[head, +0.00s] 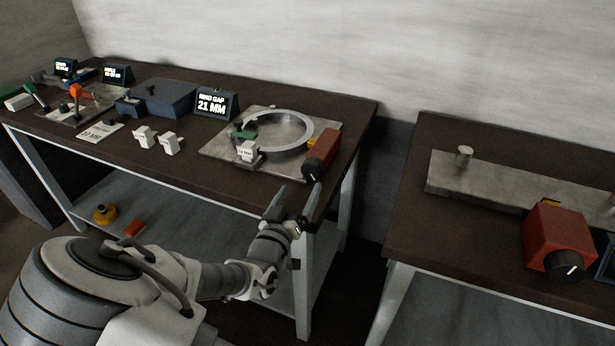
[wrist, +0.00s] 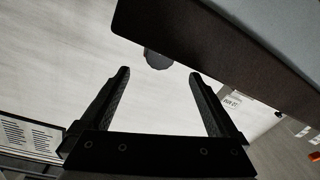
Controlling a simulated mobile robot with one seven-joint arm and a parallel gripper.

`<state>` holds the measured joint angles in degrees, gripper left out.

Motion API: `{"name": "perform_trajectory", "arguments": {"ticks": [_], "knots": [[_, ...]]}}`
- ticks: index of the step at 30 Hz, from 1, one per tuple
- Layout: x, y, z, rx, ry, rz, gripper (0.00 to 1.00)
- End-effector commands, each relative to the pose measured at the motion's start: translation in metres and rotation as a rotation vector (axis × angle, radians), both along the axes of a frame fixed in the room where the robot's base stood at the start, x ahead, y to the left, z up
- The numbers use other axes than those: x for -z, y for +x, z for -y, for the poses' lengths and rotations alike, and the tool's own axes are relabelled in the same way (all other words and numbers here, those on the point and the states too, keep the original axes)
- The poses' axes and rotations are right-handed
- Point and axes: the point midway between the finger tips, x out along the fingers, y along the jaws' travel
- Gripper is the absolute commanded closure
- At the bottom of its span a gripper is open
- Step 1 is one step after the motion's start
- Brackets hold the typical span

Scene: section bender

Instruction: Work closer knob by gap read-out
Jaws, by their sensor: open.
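A red block (head: 321,147) with a black knob (head: 312,170) on its front sits at the right end of a grey plate (head: 216,142) on the left bench. A metal ring (head: 310,130) lies on that plate. The ring gap read-out (head: 212,105) behind the plate shows 21 MM. My gripper (head: 299,188) is open and empty, in front of the bench edge, just below and short of the knob. In the wrist view a dark round end (wrist: 157,60), likely the knob, shows past the bench edge, beyond and between the open fingers (wrist: 160,74).
A second red block (head: 560,236) with a black knob stands on the right bench (head: 440,245). White labelled blocks (head: 168,145), a blue box (head: 160,97) and other small displays (head: 117,74) stand left on the left bench. A gap separates the benches.

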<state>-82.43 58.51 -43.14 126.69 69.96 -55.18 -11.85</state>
Motion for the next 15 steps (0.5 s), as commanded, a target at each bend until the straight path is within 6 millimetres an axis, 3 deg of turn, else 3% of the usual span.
{"name": "perform_trajectory", "arguments": {"ticks": [6,15], "knots": [[0.001,0.042,0.012,0.002,-0.001,0.002,0.04],[0.0,0.067,0.019,0.0,-0.001,0.0,0.04]]}}
